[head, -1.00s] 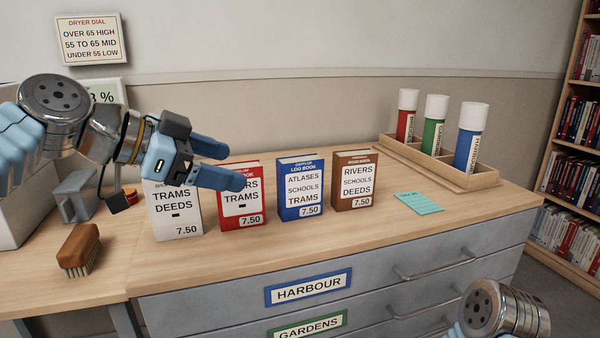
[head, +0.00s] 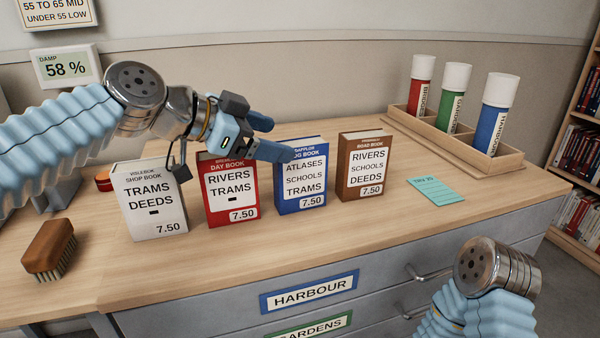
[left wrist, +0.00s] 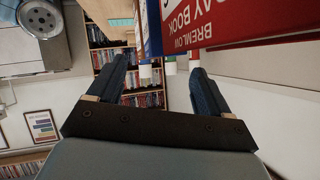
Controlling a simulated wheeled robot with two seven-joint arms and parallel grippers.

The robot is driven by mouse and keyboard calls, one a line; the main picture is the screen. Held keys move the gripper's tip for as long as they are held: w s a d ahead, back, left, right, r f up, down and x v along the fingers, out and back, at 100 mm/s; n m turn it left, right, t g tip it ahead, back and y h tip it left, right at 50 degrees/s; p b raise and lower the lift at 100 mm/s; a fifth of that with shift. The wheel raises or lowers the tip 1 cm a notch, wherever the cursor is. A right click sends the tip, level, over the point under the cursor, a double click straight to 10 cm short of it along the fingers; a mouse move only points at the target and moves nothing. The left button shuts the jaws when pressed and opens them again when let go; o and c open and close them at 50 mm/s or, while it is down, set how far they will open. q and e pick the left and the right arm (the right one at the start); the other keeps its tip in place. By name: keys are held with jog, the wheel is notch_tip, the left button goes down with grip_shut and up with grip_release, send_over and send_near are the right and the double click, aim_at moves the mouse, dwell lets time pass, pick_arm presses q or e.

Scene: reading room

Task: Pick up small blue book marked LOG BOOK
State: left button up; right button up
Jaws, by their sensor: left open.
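The small blue book (head: 302,190), its top band partly hidden by my finger and ending in "OG BOOK", stands upright on the wooden counter between a red and a brown book. My left gripper (head: 277,138) is open and empty; in the head view its fingers overlap the tops of the red and blue books. In the left wrist view its open fingers (left wrist: 160,82) have nothing between them nearby. The blue book (left wrist: 152,28) shows there as a narrow strip beside the red one. Part of my right arm is at the lower right; its gripper is out of view.
The red DAY BOOK (head: 231,195) is close left of the blue book, the brown book (head: 364,170) close right, the white SHOP BOOK (head: 152,205) further left. A brush (head: 49,248) lies at left. A teal card (head: 436,191) and tube rack (head: 478,158) are at right.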

aim_at(294, 144)
pick_arm(q)
jog(key=p+x, duration=0.1)
jog(key=x, duration=0.3)
jog(key=shift+w+d+f, duration=0.15)
jog(key=shift+w+d, duration=0.1)
jog(key=shift+d, duration=0.05)
jog(key=shift+c, duration=0.3)
grip_shut()
